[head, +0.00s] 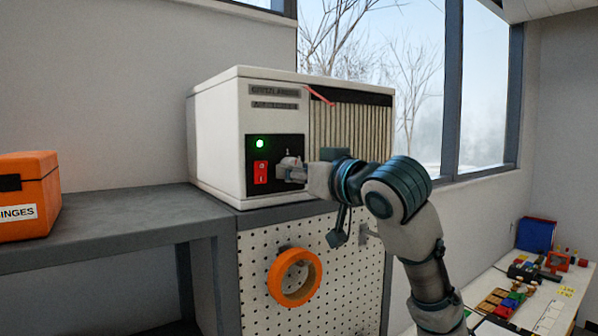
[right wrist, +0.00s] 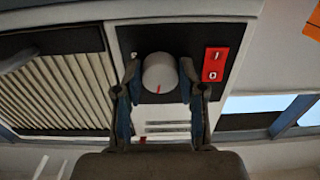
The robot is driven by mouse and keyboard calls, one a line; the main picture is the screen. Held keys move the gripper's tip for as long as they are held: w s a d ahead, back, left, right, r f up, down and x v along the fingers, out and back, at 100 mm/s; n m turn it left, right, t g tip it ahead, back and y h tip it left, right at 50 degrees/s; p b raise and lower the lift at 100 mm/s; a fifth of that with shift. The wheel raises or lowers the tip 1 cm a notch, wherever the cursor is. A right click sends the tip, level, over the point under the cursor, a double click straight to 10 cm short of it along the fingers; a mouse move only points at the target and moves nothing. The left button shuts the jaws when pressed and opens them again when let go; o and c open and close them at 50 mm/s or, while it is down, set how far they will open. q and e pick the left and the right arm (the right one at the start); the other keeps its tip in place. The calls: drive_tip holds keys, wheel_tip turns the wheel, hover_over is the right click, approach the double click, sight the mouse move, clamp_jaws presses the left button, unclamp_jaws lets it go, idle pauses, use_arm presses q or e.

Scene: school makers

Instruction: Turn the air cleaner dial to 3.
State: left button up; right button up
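The air cleaner (head: 217,140) is a white box with a pleated filter front on a corner surface. Its black control panel carries a round pale dial (head: 290,161), a red switch and a lit green light. The right wrist view shows the dial (right wrist: 160,73) close up and inverted, with a small red mark at its lower edge. My right gripper (head: 285,173) is at the panel. In the right wrist view its fingers (right wrist: 160,80) stand apart on either side of the dial, with narrow gaps visible. Dial numbers are not readable. My left gripper is not in view.
The red switch (head: 261,172) sits close beside the dial. A grey bench (head: 120,210) with an orange box (head: 28,195) is at left. A pegboard (head: 340,285) below holds an orange ring (head: 294,277). A cluttered white table (head: 545,310) is at lower right.

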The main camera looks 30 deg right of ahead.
use_arm(q)
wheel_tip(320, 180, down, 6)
drive_tip(key=b, duration=0.6)
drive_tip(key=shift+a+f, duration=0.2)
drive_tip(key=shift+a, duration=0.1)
use_arm(e)
drive_tip(key=m, duration=2.2)
drive_tip(key=shift+w+a, duration=0.15)
drive_tip(key=shift+a, duration=0.1)
drive_tip(key=o, duration=1.1)
drive_tip(key=shift+o, duration=0.2)
drive_tip(key=shift+d, duration=0.2)
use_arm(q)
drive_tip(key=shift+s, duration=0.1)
